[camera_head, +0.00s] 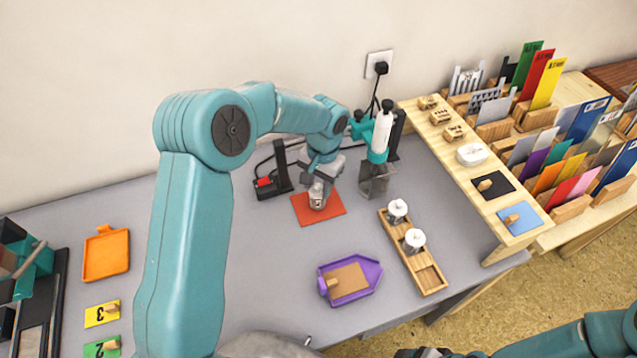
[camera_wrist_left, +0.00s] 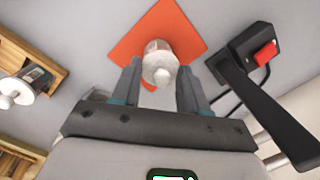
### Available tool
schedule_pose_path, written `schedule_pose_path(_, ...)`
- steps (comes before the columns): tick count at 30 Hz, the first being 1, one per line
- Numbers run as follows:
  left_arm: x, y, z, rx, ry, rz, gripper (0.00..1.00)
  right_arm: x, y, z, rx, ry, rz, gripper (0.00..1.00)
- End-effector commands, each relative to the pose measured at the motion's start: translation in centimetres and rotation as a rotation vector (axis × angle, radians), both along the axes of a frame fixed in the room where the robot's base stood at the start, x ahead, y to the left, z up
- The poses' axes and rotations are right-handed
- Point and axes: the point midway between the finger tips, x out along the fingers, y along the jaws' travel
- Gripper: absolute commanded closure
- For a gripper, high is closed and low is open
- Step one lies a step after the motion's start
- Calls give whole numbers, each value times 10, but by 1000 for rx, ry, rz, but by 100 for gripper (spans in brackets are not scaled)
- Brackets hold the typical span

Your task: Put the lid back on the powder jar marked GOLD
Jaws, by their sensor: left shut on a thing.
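My left gripper (camera_head: 318,203) is over the orange-red mat (camera_head: 335,208), pointing down. In the left wrist view its two fingers (camera_wrist_left: 161,88) are closed around a pale, round knobbed lid (camera_wrist_left: 161,69). A clear jar body (camera_wrist_left: 157,46) shows just beyond the lid, over the mat; I cannot tell whether they touch. No label on this jar is readable. Two lidded jars (camera_head: 397,211) (camera_head: 414,241) stand in a wooden tray (camera_head: 434,287), whose front compartment is empty.
A black device with a red button (camera_head: 264,183) stands left of the mat. A purple tray (camera_head: 372,272) lies in front. A wooden shelf (camera_head: 465,180) borders the right. Grey table around the mat's front is clear.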

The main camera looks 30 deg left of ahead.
Motion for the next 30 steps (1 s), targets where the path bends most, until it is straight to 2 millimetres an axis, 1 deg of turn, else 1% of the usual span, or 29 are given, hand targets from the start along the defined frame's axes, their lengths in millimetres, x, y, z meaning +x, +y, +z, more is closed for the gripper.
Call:
schedule_pose_path(11,0,0,0,0,0,0,89,0,0,-1,0,0,0,26)
schedule_pose_path(12,0,0,0,0,0,0,47,0,0,-1,0,0,0,26)
schedule_pose_path(14,0,0,0,0,0,0,27,0,0,-1,0,0,0,26)
schedule_pose_path(20,0,0,0,0,0,0,27,0,0,-1,0,0,0,26)
schedule_pose_path(21,0,0,0,0,0,0,20,0,0,-1,0,0,0,26)
schedule_pose_path(23,0,0,0,0,0,0,1,0,0,-1,0,0,0,26)
schedule_pose_path(30,0,0,0,0,0,0,1,0,0,-1,0,0,0,26)
